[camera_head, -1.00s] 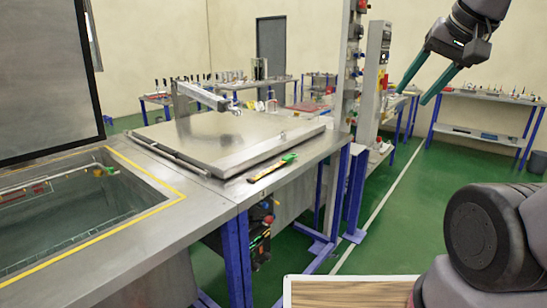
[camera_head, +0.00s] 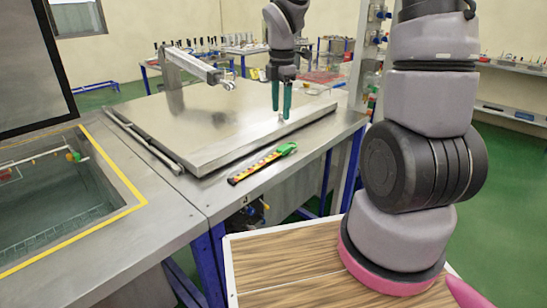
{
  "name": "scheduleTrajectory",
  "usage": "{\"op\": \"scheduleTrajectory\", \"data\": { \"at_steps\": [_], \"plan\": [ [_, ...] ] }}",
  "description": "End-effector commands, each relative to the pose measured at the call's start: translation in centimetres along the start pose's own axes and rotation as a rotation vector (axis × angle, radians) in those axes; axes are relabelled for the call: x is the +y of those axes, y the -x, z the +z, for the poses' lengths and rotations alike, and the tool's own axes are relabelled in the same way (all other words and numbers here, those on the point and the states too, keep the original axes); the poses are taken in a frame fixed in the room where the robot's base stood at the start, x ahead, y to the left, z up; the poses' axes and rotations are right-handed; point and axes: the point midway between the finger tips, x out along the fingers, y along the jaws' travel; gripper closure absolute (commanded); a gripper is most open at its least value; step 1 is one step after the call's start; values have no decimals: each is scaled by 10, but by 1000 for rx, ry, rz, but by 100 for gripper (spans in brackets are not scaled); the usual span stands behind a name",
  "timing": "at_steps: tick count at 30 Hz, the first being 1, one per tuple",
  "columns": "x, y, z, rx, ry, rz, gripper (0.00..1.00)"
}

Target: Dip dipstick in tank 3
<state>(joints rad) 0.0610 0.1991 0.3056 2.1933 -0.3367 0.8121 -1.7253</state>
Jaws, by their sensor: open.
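The dipstick (camera_head: 262,163) is a flat stick with a yellow, red and black scale and a green handle at its right end. It lies on the steel table (camera_head: 222,196) in front of a closed tank lid (camera_head: 215,125). My gripper (camera_head: 281,114) has green fingers, is open and empty, and appears above the right part of that lid, behind the dipstick. An open tank (camera_head: 55,200) with a yellow-edged rim and liquid inside is at the left. No tank numbers are readable, so I cannot tell which is tank 3.
A metal lid arm (camera_head: 195,66) rises behind the closed lid. A control post (camera_head: 372,50) stands behind my arm. A wood-topped surface (camera_head: 290,262) is in front. The table around the dipstick is clear.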

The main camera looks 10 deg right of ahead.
Motion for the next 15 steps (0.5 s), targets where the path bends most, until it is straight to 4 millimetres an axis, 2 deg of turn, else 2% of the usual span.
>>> {"op": "scheduleTrajectory", "data": {
  "at_steps": [1, 6, 15],
  "plan": [
    [4, -14, -3, 9, 83, -23, 38],
    [11, -38, -10, 29, 277, -55, 38],
    [10, -82, -13, 34, 320, -63, 38]
  ]
}}
